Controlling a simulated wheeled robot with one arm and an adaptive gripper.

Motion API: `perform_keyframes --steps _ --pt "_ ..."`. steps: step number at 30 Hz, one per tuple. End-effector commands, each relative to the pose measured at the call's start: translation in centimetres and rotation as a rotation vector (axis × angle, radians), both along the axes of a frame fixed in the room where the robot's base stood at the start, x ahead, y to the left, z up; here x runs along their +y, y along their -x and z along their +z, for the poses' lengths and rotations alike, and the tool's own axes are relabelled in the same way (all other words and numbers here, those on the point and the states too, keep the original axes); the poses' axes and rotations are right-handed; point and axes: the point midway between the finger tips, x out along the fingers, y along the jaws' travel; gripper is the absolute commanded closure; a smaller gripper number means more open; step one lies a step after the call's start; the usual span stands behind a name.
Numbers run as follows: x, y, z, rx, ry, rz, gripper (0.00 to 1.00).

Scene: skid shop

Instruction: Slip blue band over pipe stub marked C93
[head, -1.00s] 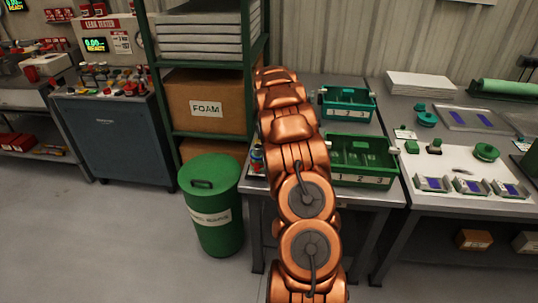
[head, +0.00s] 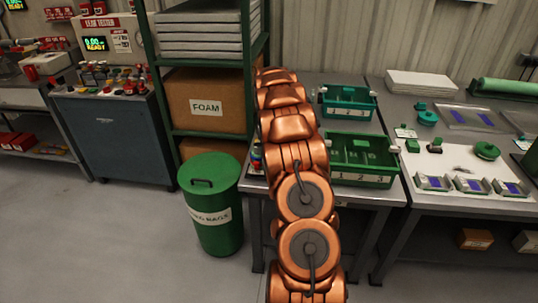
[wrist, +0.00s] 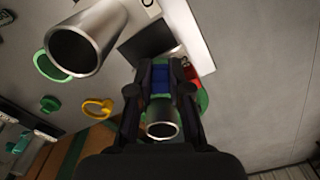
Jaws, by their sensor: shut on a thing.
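In the wrist view my gripper (wrist: 160,92) is shut on a blue piece, taken to be the blue band (wrist: 160,82), which shows only as a small patch between the dark fingers. A short metal pipe stub (wrist: 162,116) stands between the fingers, its open end facing the camera. I cannot tell whether the band is around the stub or beside it. A wider metal pipe (wrist: 92,38) stands at upper left, apart from my gripper. No C93 mark is readable. In the head view my arm hides my gripper.
A green ring (wrist: 50,66) and a yellow ring (wrist: 97,108) show left of my gripper. A white panel with partial lettering (wrist: 198,50) is behind it. In the head view, green trays (head: 362,180) stand on the bench, and a green bin (head: 212,210) stands on the floor.

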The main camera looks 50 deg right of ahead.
Motion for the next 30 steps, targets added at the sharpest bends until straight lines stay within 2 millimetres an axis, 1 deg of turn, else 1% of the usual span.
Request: perform_keyframes --steps 10,23,30 --pt "0.0 0.0 0.0 0.000 0.000 0.000 0.99" --pt "0.0 0.0 -0.9 -0.001 0.000 0.000 0.99" --pt "0.0 0.0 -1.0 0.000 0.000 0.000 0.99"
